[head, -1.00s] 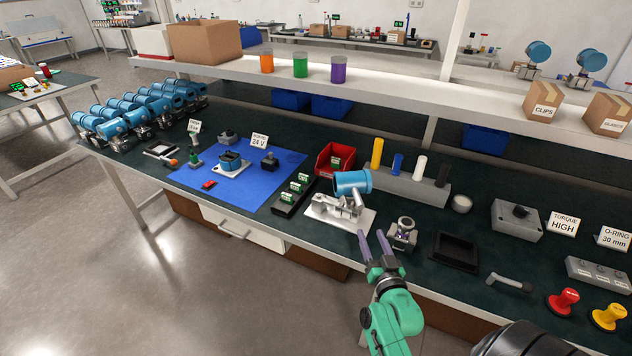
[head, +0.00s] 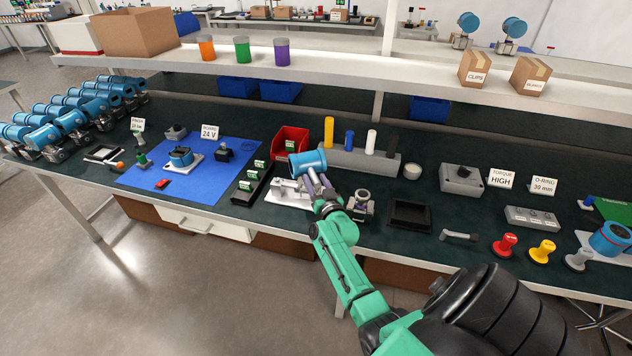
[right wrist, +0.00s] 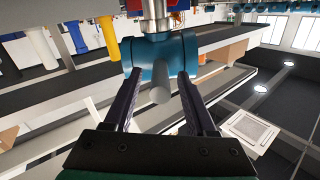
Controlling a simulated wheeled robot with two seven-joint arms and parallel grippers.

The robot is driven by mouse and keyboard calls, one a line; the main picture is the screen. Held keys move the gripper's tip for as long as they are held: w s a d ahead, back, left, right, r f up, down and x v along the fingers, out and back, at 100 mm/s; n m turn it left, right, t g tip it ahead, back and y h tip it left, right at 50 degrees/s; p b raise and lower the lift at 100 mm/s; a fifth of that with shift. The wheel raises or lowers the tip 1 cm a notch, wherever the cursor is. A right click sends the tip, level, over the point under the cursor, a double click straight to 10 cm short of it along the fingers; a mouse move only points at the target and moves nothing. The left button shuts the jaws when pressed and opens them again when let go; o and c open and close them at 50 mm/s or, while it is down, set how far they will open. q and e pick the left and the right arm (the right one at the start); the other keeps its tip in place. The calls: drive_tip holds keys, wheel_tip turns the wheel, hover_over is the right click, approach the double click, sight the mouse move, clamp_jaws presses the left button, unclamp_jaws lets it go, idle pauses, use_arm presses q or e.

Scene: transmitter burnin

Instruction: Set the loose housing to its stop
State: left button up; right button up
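The blue cylindrical housing (head: 308,163) sits tilted on a metal stand with a white base plate (head: 283,199) near the middle of the bench. My green right arm reaches up to it, and the right gripper (head: 318,183) is in front of the housing, partly hiding the stand. In the right wrist view the blue housing (right wrist: 178,58) is just ahead, with a grey rounded stub (right wrist: 160,95) between the two dark fingers (right wrist: 159,108). The fingers stand apart with a gap to the stub on each side. Whether they touch the blue body I cannot tell. My left gripper is not in view.
A small grey metal fitting (head: 361,205) and a black tray (head: 409,214) stand right of the stand. A red bin (head: 291,141) and a grey rack (head: 385,166) with coloured pegs stand behind. A shelf (head: 340,75) runs above the back.

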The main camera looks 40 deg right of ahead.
clamp_jaws()
idle(1.3)
